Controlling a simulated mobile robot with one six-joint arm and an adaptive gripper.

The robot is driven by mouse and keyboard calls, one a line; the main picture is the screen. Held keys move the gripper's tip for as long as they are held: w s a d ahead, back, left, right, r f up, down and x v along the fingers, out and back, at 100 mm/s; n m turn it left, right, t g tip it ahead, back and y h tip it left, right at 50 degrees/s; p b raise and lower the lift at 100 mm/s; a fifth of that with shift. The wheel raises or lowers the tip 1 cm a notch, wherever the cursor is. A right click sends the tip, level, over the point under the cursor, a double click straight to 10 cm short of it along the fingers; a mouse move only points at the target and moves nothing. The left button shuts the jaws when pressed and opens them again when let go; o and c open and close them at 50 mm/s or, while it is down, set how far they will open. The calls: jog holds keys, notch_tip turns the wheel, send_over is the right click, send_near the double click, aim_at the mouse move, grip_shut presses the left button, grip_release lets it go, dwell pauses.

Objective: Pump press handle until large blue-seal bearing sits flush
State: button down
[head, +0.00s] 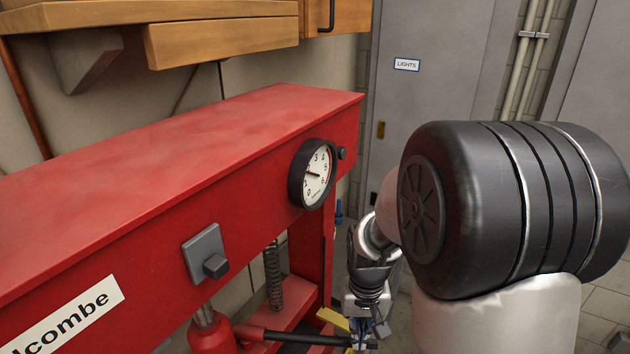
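The press handle (300,337) is a dark bar low in the head view. It runs right from a red cylinder (211,335) under the press beam, nearly level. My gripper (364,338) points down at the handle's right end and overlaps it in the picture. I cannot tell whether its fingers are closed around the bar or only beside it. The red press frame (150,180) fills the left side, with a round gauge (313,174) on its front. The blue-seal bearing does not show; the lower part of the press is out of frame.
My arm blocks much of the right side. A coil spring (273,276) hangs behind the beam, and a yellow part (333,319) sits close to my gripper. A wooden cabinet (220,35) is above the press. A grey door (430,80) stands behind.

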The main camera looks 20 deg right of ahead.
jog(key=shift+f+b, duration=3.25)
jog(key=shift+f, duration=1)
notch_tip(320, 180, up, 16)
jog(key=p, duration=1.2)
jog(key=shift+f, duration=0.1)
jog(key=shift+f, duration=0.15)
notch_tip(320, 180, up, 5)
jog(key=p, duration=0.3)
jog(key=shift+p, duration=0.4)
